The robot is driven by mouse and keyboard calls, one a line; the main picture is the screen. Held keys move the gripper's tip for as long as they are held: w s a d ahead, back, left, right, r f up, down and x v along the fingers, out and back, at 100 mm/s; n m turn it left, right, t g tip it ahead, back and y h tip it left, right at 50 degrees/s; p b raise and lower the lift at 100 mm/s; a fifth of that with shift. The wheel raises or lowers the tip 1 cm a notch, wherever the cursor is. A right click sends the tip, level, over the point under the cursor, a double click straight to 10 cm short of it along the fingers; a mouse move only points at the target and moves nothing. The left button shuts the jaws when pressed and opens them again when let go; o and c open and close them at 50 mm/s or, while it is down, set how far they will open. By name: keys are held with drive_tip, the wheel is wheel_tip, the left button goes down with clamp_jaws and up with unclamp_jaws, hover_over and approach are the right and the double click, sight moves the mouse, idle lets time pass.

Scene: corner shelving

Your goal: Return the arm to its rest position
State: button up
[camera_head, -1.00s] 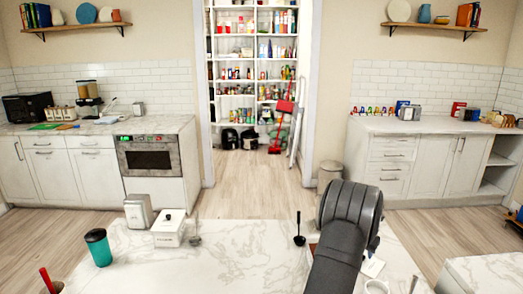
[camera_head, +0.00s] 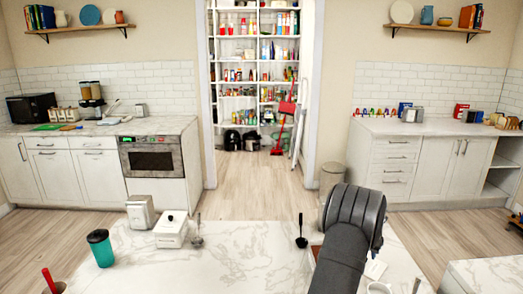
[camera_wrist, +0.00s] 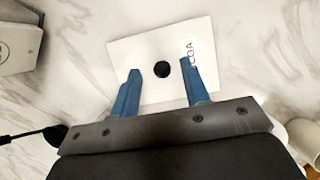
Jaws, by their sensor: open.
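My arm (camera_head: 345,240) rises at the lower right of the head view, over the marble counter (camera_head: 245,262). Its gripper end is hidden there behind the arm. In the wrist view my gripper (camera_wrist: 158,80) shows two blue fingers spread apart. Nothing is between them except the view of a white box (camera_wrist: 130,52) below. The box has a round black knob and dark letters, partly covered by a finger. I cannot tell whether the fingertips touch it; neither finger closes on it.
A white box with a knob (camera_head: 171,232), a napkin holder (camera_head: 140,212), a teal cup (camera_head: 101,249) and a black ladle (camera_head: 301,240) stand on the counter. A white mug (camera_wrist: 304,140) is at the wrist view's lower right. The middle of the counter is mostly clear.

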wheel_tip(320, 180, down, 3)
drive_tip(key=shift+r, duration=0.1)
drive_tip(key=v, duration=1.3)
drive_tip(key=x, duration=1.2)
drive_tip(key=shift+w+d+f, duration=0.1)
drive_tip(key=shift+d+f, duration=0.05)
drive_tip(key=shift+f, duration=0.2)
wheel_tip(320, 180, up, 5)
drive_tip(key=shift+d+f, duration=0.1)
drive_tip(key=shift+f, duration=0.1)
drive_tip(key=s+d+r, duration=0.5)
drive_tip(key=s+r, duration=0.2)
drive_tip(key=s, duration=0.3)
drive_tip(key=a+r+m+g, duration=0.1)
drive_tip(key=a+m, duration=0.1)
drive_tip(key=a, duration=0.3)
drive_tip(key=w+a+r+m+g+h, duration=0.1)
drive_tip(key=a+r+m, duration=0.1)
drive_tip(key=a, duration=0.3)
drive_tip(key=a+r+m+g, duration=0.1)
drive_tip(key=a+r+m, duration=0.1)
drive_tip(key=a+m, duration=0.2)
drive_tip(key=shift+w+a+r, duration=0.25)
drive_tip(key=shift+w+a, duration=0.15)
drive_tip(key=shift+a, duration=0.65)
